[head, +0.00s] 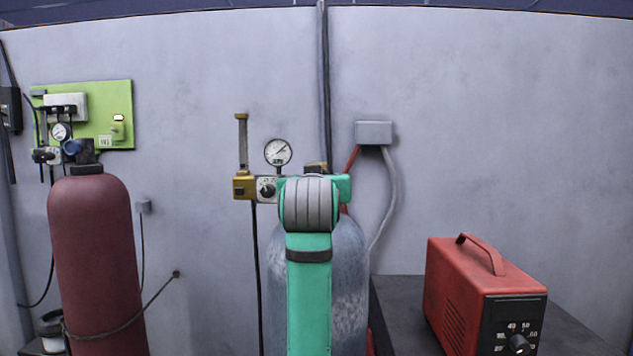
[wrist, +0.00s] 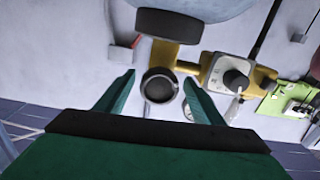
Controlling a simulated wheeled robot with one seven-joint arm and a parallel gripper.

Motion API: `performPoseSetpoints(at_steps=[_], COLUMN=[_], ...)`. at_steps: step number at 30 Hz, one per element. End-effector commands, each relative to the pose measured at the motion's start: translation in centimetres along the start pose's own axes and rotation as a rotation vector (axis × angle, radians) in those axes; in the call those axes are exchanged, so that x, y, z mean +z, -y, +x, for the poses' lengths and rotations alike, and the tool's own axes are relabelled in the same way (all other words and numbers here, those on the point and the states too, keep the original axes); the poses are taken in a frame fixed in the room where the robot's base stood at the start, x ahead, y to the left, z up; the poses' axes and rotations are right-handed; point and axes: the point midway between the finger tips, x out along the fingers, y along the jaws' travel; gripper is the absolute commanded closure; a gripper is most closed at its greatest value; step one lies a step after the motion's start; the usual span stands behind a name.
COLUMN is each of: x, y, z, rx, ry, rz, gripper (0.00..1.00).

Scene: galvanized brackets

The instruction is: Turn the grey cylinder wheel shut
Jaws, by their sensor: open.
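The grey cylinder (head: 350,270) stands upright near the wall, its middle and most of its valve hidden behind my green arm in the head view. In the wrist view, which looks upside down, a round grey rimmed part (wrist: 160,88) on the brass valve (wrist: 164,56) appears to be the wheel. My gripper (wrist: 158,80) is open. Its two green fingers lie on either side of the round part in the picture, with visible gaps; I cannot tell the depth between them. A thick dark disc (wrist: 172,25) shows at the cylinder end of the valve.
A regulator knob (wrist: 235,80) and a pressure gauge (head: 277,152) sit close beside the valve. A red cylinder (head: 95,260) and a green panel (head: 121,90) are at left. A red machine (head: 470,290) stands on a dark bench (head: 400,300) at right.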

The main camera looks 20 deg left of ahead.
Motion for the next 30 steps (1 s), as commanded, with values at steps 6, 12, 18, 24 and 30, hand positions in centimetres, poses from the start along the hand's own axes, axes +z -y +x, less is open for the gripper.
performPoseSetpoints(at_steps=[6, 12, 18, 24, 30], x=[0.01, 0.02, 0.02, 0.02, 0.01], y=[-0.05, 0.04, 0.11, 0.17, 0.23], z=[-0.02, -0.03, -0.03, -0.03, -0.04], rx=[0.001, -0.001, -0.001, -0.003, -0.003], ry=[0.0, 0.0, 0.001, 0.001, 0.001], rz=[0.0, 0.001, 0.036, 0.14, 0.308], gripper=[0.67, 0.79, 0.79, 0.79, 0.79])
